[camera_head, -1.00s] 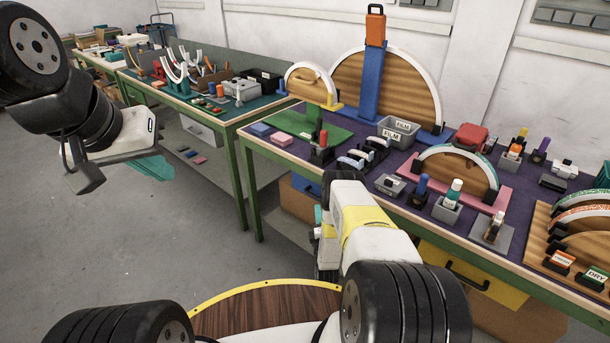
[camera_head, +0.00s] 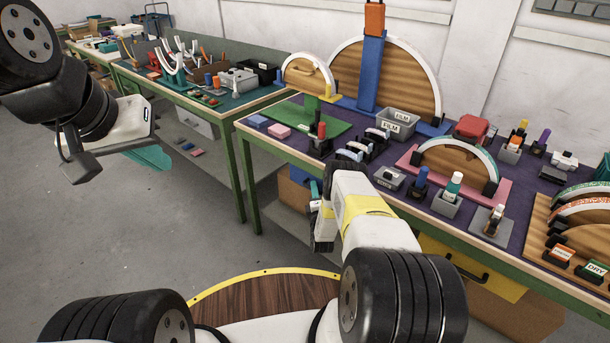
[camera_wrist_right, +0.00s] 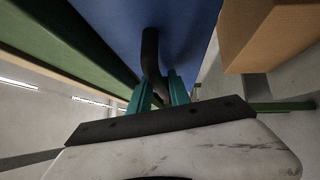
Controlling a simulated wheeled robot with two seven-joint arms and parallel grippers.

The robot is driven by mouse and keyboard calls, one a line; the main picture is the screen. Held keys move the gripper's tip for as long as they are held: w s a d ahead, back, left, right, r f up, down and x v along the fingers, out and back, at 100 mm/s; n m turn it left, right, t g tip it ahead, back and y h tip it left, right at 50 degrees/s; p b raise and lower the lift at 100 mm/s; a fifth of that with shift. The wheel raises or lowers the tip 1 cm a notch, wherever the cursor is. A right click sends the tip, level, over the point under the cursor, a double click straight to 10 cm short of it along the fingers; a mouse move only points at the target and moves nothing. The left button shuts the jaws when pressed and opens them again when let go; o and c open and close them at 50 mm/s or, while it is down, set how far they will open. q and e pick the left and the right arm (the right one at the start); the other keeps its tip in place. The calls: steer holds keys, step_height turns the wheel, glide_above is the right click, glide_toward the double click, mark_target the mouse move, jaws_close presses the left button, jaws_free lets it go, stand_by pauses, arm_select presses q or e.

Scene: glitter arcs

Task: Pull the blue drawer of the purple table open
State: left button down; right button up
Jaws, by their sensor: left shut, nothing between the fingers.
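The purple table (camera_head: 522,207) has a green frame and stands at the right in the head view. A small strip of its blue drawer (camera_head: 299,175) shows under the near edge, mostly hidden by my right arm. In the right wrist view the blue drawer front (camera_wrist_right: 205,25) fills the top, with a black handle (camera_wrist_right: 150,50) on it. My right gripper (camera_wrist_right: 161,92) has its teal fingers on either side of the handle's near end; I cannot tell whether they press on it. My left gripper (camera_head: 150,157) is shut and empty over the floor at the left.
A yellow drawer (camera_head: 498,282) with a black handle sits further right under the table. A brown box (camera_wrist_right: 270,35) is beside the blue drawer in the wrist view. The tabletop holds arches, blocks and a grey bin (camera_head: 398,123).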

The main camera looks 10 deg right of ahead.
jaws_close()
steer(key=shift+f, duration=0.1)
stand_by(1.2)
